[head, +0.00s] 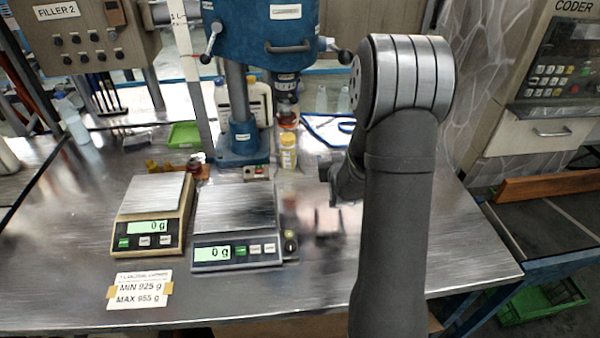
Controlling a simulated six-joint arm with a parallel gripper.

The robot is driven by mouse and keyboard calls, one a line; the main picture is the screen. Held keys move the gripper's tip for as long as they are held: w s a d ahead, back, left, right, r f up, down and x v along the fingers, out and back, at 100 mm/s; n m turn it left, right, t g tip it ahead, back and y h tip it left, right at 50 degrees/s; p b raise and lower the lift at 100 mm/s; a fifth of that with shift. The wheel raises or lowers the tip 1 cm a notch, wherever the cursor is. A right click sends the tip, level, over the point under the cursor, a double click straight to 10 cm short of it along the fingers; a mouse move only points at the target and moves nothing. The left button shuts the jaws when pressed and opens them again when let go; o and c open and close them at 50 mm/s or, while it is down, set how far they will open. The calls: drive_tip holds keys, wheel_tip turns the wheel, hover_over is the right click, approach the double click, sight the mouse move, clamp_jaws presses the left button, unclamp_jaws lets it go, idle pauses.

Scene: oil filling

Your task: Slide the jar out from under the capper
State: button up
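The capper (263,38) is a blue press on a column at the back of the steel bench, with its dark chuck (286,85) pointing down. A small jar with a yellowish body (288,152) stands upright below the chuck, right of the column base. Amber-brown material shows just above it, under the chuck; I cannot tell whether it belongs to the jar or whether the chuck touches it. My gripper (326,172) is low over the bench, right of the jar and apart from it. It is dark, small and partly hidden by my arm, so its fingers are unclear.
Two scales stand in front of the capper, a beige one (150,240) and a grey one (238,253), both reading 0 g. White bottles (258,102) stand behind the column. A green tray (184,135) lies at left. Bare bench (465,262) is free at right.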

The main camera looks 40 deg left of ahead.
sight(289, 142)
drive_tip(key=s+a+f+n+y, duration=0.1)
drive_tip(key=s+a+y, duration=0.4)
drive_tip(key=s, duration=0.5)
drive_tip(key=shift+a+f, duration=0.15)
drive_tip(key=shift+w, duration=0.1)
drive_tip(key=x, duration=1.7)
drive_tip(key=shift+w+a, duration=0.1)
drive_tip(key=shift+w, duration=0.1)
drive_tip(key=c, duration=1.2)
